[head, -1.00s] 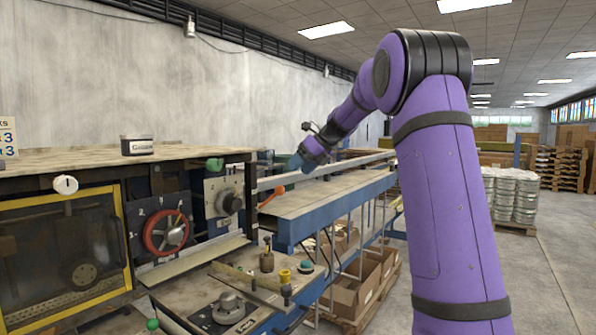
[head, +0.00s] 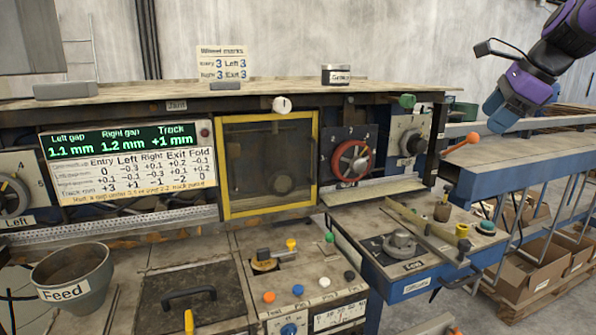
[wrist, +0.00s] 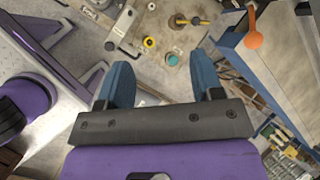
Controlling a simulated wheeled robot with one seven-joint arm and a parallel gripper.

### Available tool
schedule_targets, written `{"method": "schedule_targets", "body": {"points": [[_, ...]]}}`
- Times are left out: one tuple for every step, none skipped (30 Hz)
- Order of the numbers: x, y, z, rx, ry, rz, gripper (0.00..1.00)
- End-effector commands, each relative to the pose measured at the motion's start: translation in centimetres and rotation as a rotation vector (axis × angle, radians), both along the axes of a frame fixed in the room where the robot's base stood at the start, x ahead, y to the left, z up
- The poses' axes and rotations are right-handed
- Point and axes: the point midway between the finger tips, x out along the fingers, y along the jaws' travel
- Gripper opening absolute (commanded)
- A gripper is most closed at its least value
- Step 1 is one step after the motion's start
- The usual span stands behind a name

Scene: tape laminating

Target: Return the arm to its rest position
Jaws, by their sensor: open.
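My purple arm reaches in from the upper right of the head view. My gripper (head: 497,113) has blue fingers and hangs at the right end of the machine, above and behind the orange-tipped lever (head: 472,138). In the wrist view my gripper (wrist: 165,85) shows its two blue fingers spread wide with nothing between them. Beyond the fingers, the wrist view shows the bench top with a teal knob (wrist: 173,60) and a yellow knob (wrist: 150,42). The orange lever end (wrist: 254,40) is at the upper right there.
The machine has a green display (head: 122,140), a yellow-framed window (head: 268,165), a red handwheel (head: 352,160) and a Feed bucket (head: 75,275). A blue conveyor frame (head: 520,178) runs right below my gripper. Cardboard boxes (head: 530,275) stand beneath it. Air above the machine is open.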

Motion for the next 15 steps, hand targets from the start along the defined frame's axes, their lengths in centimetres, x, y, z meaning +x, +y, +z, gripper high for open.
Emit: {"method": "schedule_targets", "body": {"points": [[-2.0, 1.4, 0.0, -0.064, -0.024, 0.092, 0.6], [-3.1, 2.1, -0.1, -0.107, -0.036, 0.152, 0.6], [-4.5, 2.9, -0.3, -0.163, -0.055, 0.23, 0.6], [-5.6, 3.5, -0.6, -0.204, -0.068, 0.291, 0.6], [-6.7, 4.0, -0.8, -0.246, -0.079, 0.35, 0.6], [-8.1, 4.8, -1.1, -0.3, -0.096, 0.433, 0.6], [-9.2, 5.3, -1.4, -0.341, -0.108, 0.492, 0.6], [-10.3, 5.7, -1.7, -0.383, -0.121, 0.554, 0.6], [-11.7, 6.3, -2.1, -0.437, -0.136, 0.637, 0.6], [-12.8, 6.7, -2.5, -0.477, -0.149, 0.699, 0.6], [-13.9, 7.0, -2.9, -0.517, -0.159, 0.761, 0.6], [-15.3, 7.4, -3.4, -0.571, -0.173, 0.844, 0.6], [-16.4, 7.8, -3.9, -0.609, -0.184, 0.907, 0.6], [-17.4, 8.0, -4.4, -0.65, -0.194, 0.971, 0.6], [-18.8, 8.3, -5.0, -0.703, -0.208, 1.055, 0.6]]}}
